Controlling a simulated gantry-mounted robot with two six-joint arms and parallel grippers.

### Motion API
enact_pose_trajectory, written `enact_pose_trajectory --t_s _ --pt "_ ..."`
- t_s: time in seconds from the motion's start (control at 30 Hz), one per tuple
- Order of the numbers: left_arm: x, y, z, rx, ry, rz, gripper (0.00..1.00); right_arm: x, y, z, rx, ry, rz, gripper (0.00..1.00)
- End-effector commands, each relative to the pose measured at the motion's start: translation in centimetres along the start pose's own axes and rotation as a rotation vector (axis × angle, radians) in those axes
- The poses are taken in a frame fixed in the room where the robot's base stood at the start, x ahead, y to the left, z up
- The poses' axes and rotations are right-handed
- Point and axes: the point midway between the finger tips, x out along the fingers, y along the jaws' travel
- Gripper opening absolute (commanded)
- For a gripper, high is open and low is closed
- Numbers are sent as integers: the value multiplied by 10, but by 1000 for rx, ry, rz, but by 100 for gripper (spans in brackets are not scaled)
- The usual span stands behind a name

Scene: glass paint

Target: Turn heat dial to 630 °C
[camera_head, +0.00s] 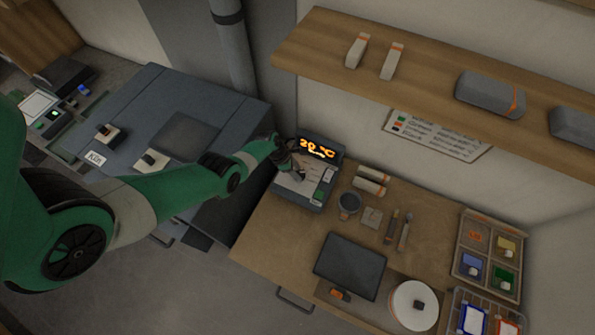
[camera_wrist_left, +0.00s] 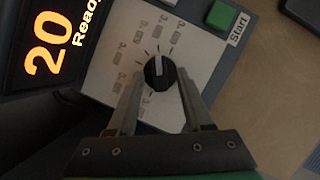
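The heat dial (camera_wrist_left: 160,72) is a round black knob with a pale pointer line, on a white panel with small printed marks around it. In the left wrist view my left gripper (camera_wrist_left: 157,88) is open, with one finger on each side of the dial. Whether the fingers touch it I cannot tell. The control box (camera_head: 318,193) stands at the left of the workbench, and its display (camera_head: 317,149) reads 20 °C in orange. In the wrist view the display (camera_wrist_left: 48,42) shows 20 and "Ready". A green Start button (camera_wrist_left: 221,16) sits beside the panel. My right gripper is not seen.
A grey kiln (camera_head: 150,110) stands left of the wooden workbench (camera_head: 262,235). On the bench are a dark cup (camera_head: 348,205), a dark flat panel (camera_head: 349,266), a white disc (camera_head: 414,306) and a sectioned tray (camera_head: 462,225) of colour jars. A wooden shelf (camera_head: 430,62) hangs above.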

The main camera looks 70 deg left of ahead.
Motion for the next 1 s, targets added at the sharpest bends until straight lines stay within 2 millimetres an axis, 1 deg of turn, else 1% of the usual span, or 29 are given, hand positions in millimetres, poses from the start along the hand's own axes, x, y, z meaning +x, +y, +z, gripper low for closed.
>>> enact_pose_trajectory --t_s 0.03,0.17,0.2,0.27,0.67,0.87,1.0 --pt "0 0 0 0 0 0 40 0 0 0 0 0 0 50" --pt "0 0 0 0 0 0 16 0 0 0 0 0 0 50" --pt "0 0 0 0 0 0 9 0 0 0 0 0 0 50" --pt "0 0 0 0 0 0 0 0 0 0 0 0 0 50" --pt "-1 0 0 -17 0 6 0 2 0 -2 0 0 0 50" --pt "-2 -2 1 -88 1 36 0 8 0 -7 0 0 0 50" --pt "-2 -3 1 -170 0 70 0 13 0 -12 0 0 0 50"
